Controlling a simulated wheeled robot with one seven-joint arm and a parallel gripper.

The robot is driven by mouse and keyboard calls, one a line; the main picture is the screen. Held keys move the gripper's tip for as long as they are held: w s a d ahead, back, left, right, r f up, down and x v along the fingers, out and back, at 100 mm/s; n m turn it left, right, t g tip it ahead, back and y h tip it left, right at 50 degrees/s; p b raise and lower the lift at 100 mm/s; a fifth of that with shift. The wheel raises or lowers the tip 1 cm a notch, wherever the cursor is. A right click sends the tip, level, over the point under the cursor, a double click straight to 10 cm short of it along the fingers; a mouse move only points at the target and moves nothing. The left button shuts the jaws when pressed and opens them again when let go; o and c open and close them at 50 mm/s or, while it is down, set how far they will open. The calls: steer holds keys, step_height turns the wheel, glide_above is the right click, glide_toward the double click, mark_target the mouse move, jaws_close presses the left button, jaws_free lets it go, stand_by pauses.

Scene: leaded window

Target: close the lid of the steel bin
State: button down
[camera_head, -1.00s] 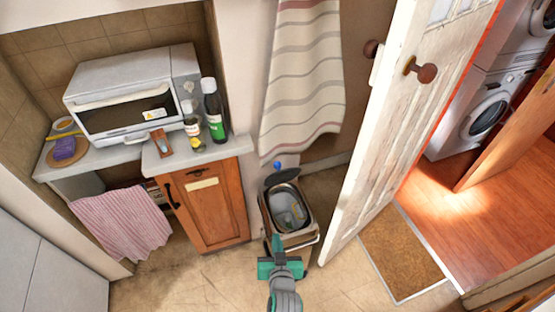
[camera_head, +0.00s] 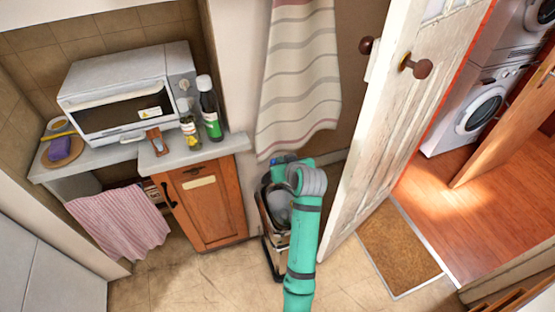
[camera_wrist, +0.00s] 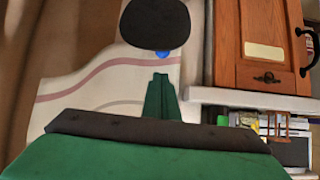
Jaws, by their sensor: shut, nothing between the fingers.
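The steel bin (camera_head: 271,244) stands on the floor between the wooden cabinet and the open door, in the head view. Its grey inner bucket shows, so the top is uncovered; my arm hides its right side. The dark oval lid (camera_wrist: 155,22) shows at the top of the wrist view, standing raised, with a small blue part (camera_wrist: 162,54) beside it. My gripper (camera_wrist: 160,80) is shut and empty, its fingers pointing towards the lid; contact with the lid cannot be told. In the head view my wrist is over the bin's back edge, hiding most of the lid.
A striped towel (camera_head: 300,75) hangs behind the bin. The wooden cabinet (camera_head: 208,207) stands close on the left, with bottles and a toaster oven (camera_head: 130,95) above. The open white door (camera_head: 395,125) is close on the right. The floor in front is clear.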

mark_target(274, 160)
steer(key=x, duration=0.9)
steer(key=shift+w+a+f, duration=0.1)
